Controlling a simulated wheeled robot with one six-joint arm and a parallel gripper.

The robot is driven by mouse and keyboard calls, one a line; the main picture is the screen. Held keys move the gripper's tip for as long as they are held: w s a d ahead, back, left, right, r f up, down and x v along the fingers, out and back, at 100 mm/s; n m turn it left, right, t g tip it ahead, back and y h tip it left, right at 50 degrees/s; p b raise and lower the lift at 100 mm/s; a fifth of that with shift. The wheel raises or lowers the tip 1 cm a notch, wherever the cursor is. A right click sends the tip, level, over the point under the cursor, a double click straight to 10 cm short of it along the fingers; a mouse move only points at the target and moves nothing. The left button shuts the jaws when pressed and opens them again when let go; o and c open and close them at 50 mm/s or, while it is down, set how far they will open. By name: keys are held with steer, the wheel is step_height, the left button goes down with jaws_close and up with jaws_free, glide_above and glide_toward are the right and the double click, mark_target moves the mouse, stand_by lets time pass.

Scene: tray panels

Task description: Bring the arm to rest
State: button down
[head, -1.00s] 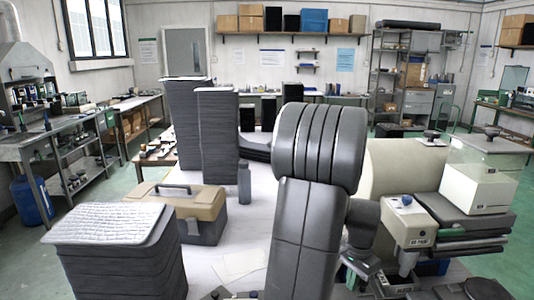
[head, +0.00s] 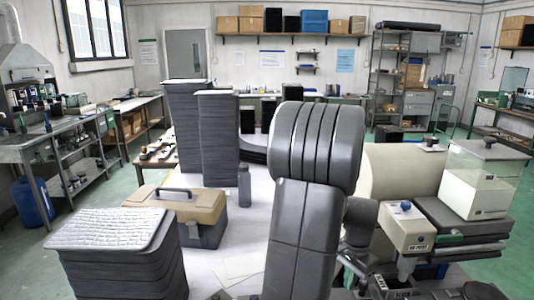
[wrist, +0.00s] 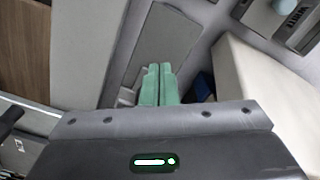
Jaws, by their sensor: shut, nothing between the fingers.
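My gripper (wrist: 159,84) shows in the wrist view as two green fingers side by side, shut with nothing between them. They lie over a grey flat surface, with a cream block (wrist: 265,105) to their right. In the head view my dark grey arm (head: 315,200) stands upright in the middle, bent at a thick ribbed joint on top. Its links hide my gripper there. A smaller grey part of the arm shows to the right of the upright link.
Tall dark stacks (head: 218,150) and a tan toolbox (head: 175,206) stand left of my arm. A lower stack (head: 115,228) is at front left. A cream rounded body (head: 400,170) and a clear-topped case (head: 485,175) are close on the right. Green floor is open farther left.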

step_height(320, 180, down, 3)
steer(key=shift+r+b, duration=0.15)
steer(key=shift+b, duration=0.6)
steer(key=shift+d+r, duration=0.25)
steer(key=shift+d, duration=0.4)
steer(key=a, duration=0.5)
steer(key=shift+a, duration=0.2)
steer(key=shift+a+b, duration=0.3)
steer(key=shift+a, duration=0.7)
steer(key=shift+s+a+f, duration=0.1)
